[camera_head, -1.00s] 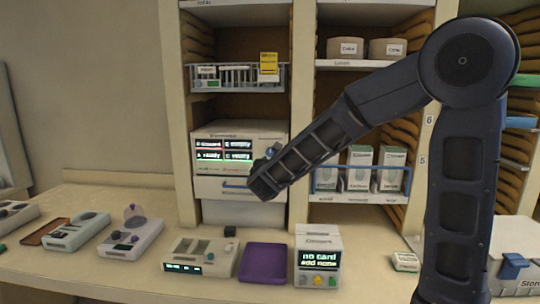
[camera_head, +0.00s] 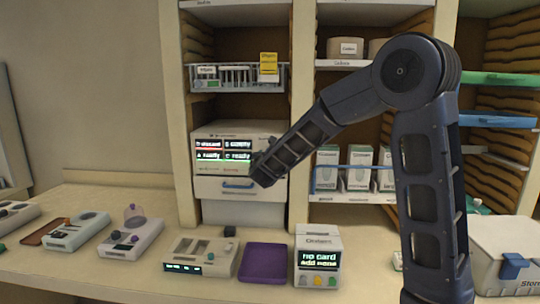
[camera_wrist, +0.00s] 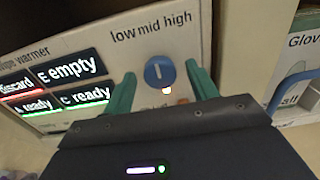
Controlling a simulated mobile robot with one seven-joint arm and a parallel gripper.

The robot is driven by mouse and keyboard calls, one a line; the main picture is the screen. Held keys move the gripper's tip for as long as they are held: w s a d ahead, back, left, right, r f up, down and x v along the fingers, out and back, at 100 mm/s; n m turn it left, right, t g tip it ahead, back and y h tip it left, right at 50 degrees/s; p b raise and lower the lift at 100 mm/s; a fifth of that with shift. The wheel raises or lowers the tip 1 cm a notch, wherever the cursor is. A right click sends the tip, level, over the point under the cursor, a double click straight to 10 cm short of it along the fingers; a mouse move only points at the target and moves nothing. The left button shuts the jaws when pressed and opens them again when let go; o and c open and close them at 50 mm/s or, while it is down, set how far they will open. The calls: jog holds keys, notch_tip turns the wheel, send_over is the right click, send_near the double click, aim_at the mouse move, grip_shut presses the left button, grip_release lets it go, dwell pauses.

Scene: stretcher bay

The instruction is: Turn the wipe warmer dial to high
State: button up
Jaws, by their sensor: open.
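The wipe warmer (camera_head: 207,170) is a white box in the shelf bay, with a display reading discard, empty and ready. In the wrist view its front panel (camera_wrist: 110,52) carries the words low, mid and high above a round blue dial (camera_wrist: 159,72). The white mark on the dial stands nearly upright, roughly toward mid. My gripper (camera_wrist: 160,73) is open, with one green finger on each side of the dial. I cannot tell whether either finger touches it. In the head view my arm's end covers the dial and the fingers.
A blue drawer handle (camera_head: 238,184) sits low on the warmer's front. Glove boxes (camera_head: 359,168) stand behind a blue rail to the right. A wire basket (camera_head: 236,78) is above. Below, the counter holds a purple tray (camera_head: 264,263), a small display unit (camera_head: 318,258) and other devices.

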jog(key=shift+w, duration=0.2)
jog(key=c, duration=1)
jog(key=shift+m, duration=3.8)
